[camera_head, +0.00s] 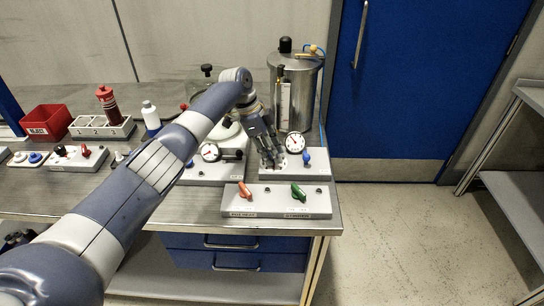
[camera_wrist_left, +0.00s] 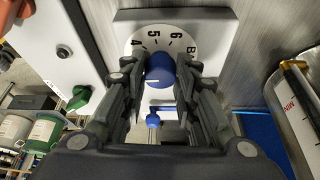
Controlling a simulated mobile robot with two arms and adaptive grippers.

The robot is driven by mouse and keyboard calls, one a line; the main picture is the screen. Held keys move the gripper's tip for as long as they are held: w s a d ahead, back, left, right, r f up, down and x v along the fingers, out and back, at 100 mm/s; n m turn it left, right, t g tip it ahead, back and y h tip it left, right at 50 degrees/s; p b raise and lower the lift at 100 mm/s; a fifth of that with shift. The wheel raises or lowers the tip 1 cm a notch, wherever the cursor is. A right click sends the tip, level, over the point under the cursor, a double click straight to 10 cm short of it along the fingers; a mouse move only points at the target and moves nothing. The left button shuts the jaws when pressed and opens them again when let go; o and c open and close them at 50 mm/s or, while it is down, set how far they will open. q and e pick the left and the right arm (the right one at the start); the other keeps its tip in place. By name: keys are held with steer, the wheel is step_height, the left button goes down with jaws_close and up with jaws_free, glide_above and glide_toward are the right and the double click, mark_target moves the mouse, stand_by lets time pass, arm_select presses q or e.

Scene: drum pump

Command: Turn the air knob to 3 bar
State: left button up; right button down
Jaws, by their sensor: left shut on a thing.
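The blue air knob (camera_wrist_left: 158,69) sits on a white dial (camera_wrist_left: 138,42) in the left wrist view. The dial's visible marks include 4, 5 and 6; the lower part is hidden by my fingers. My left gripper (camera_wrist_left: 159,77) is shut on the knob, one finger on each side. In the head view my left gripper (camera_head: 270,158) reaches down onto the grey-white air panel (camera_head: 290,172) and hides the knob. A round gauge (camera_head: 295,142) stands beside the fingers; its reading is too small to tell. My right gripper is not in view.
A small blue valve (camera_head: 306,157) sits right of the gauge. In front is a box with an orange knob (camera_head: 244,190) and a green knob (camera_head: 298,191). A metal tank (camera_head: 296,90) stands close behind. A red bin (camera_head: 47,122) is at the far left.

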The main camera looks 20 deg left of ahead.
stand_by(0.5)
arm_select(q)
steer(key=o, duration=1)
steer(key=v, duration=1.2)
steer(key=shift+r, duration=0.1)
